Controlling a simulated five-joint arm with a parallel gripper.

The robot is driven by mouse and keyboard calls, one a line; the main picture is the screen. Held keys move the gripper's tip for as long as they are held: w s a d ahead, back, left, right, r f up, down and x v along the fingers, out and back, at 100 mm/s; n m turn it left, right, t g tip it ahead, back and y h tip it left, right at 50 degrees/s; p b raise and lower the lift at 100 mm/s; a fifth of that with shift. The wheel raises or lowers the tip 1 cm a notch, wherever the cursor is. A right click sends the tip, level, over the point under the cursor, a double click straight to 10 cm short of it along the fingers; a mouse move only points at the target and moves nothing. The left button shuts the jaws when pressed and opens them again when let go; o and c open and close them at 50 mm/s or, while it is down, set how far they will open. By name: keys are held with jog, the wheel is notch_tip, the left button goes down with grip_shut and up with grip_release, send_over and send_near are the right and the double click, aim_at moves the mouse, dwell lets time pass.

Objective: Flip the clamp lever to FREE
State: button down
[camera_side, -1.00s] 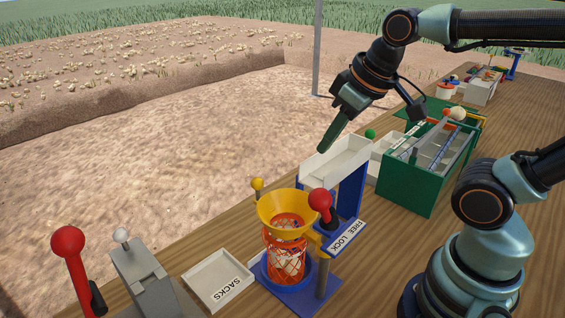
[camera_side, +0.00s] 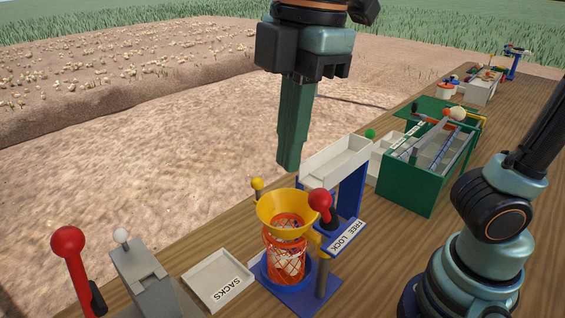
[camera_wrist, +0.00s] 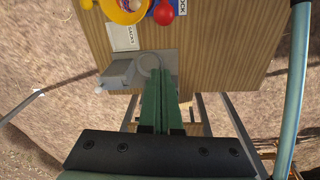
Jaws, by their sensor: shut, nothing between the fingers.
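The clamp lever with a red ball knob (camera_side: 319,200) stands beside the yellow funnel (camera_side: 284,211) in the side view. A white label reading FREE and LOCK (camera_side: 347,236) lies at its base, and the lever appears to stand nearer the LOCK end, though its exact position is hard to tell. An orange net sack (camera_side: 286,262) hangs under the funnel. My gripper (camera_side: 289,168) is shut and empty, pointing down above and behind the funnel, clear of the lever. In the wrist view my gripper's green fingers (camera_wrist: 162,72) are together, with the yellow funnel (camera_wrist: 123,8) at the top edge.
A white SACKS tray (camera_side: 217,279) lies left of the funnel. A grey device (camera_side: 146,280) and another red-knobbed lever (camera_side: 69,242) stand at the front left. A white chute (camera_side: 336,160) on a blue frame is behind the funnel. A green box (camera_side: 411,185) stands to the right.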

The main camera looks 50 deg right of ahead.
aim_at(324, 210)
jog(key=d+f, duration=0.3)
jog(key=f, duration=0.6)
dwell(0.5)
